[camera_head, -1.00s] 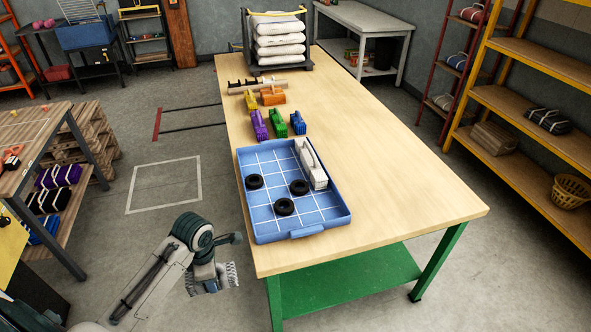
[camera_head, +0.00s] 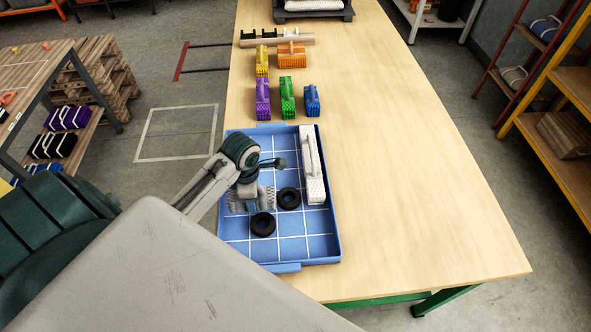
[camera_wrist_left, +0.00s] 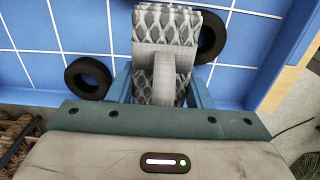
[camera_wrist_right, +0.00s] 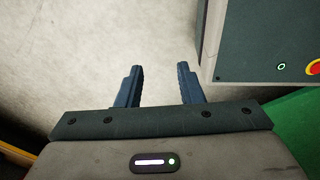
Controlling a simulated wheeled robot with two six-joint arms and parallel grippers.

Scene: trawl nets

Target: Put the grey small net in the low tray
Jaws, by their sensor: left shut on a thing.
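The grey small net (camera_wrist_left: 166,30) is a grey mesh block held in my left gripper (camera_wrist_left: 160,85). In the head view my left gripper (camera_head: 252,192) is over the left part of the low tray (camera_head: 332,240), and the net's ends (camera_head: 269,198) show on either side of it. The tray is blue with a white grid. I cannot tell whether the net touches the tray floor. A long white net (camera_head: 312,172) lies along the tray's right side. My right gripper (camera_wrist_right: 160,88) is open and empty over the floor, outside the head view.
Two black rings, one nearer (camera_head: 263,224) and one farther (camera_head: 289,198), lie in the tray close to the gripper. Behind the tray stand purple (camera_head: 263,98), green (camera_head: 288,98), blue (camera_head: 312,101), yellow and orange nets. The table (camera_head: 420,190) is clear to the right.

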